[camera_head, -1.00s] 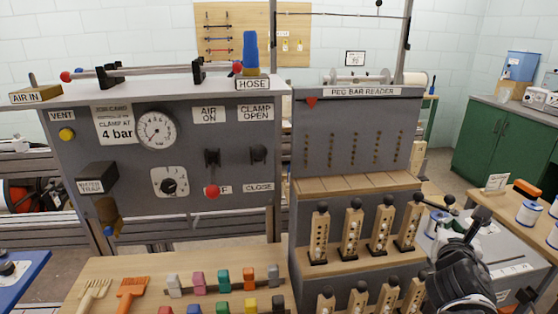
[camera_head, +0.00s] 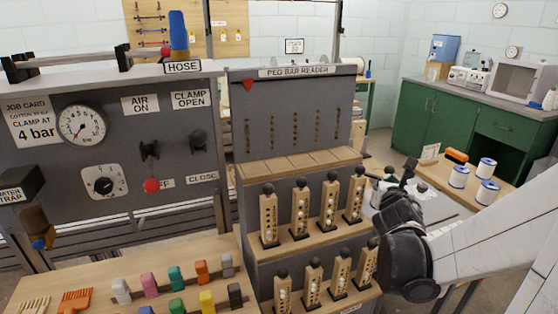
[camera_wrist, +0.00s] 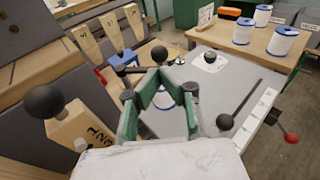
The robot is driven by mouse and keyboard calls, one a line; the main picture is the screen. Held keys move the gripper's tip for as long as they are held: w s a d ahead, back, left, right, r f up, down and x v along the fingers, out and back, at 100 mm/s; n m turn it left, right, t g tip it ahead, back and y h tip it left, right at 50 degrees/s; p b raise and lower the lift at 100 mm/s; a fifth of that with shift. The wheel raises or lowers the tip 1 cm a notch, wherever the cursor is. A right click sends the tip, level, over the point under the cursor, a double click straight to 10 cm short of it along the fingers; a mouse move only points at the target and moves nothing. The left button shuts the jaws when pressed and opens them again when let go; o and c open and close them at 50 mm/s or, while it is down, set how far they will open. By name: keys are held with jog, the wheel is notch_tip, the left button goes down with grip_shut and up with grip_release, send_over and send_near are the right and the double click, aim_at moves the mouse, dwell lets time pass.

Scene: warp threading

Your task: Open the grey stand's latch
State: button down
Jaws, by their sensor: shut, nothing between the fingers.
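A grey flat-topped stand (camera_wrist: 195,68) fills the middle of the wrist view. On it are a long dark lever with a black ball (camera_wrist: 224,122), a red ball-ended handle (camera_wrist: 290,137) at its right side and another black ball knob (camera_wrist: 158,52) near its far left. I cannot tell which of these is the latch. My gripper (camera_wrist: 160,78) is shut and empty over the stand's left part, partly hiding a white spool-like thing beneath. In the head view the stand (camera_head: 432,207) shows behind my gripper (camera_head: 398,178), mostly hidden by my arm.
Wooden numbered pegs (camera_head: 330,205) with black ball tops stand on the stepped reader at left; one (camera_wrist: 85,135) is close to my gripper in the wrist view. White spools (camera_head: 487,168) and an orange-topped thing (camera_head: 456,156) stand on a wooden table beyond.

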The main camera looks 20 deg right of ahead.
aim_at(390, 172)
jog(key=shift+b+x, duration=0.5)
jog(key=shift+x, duration=2.2)
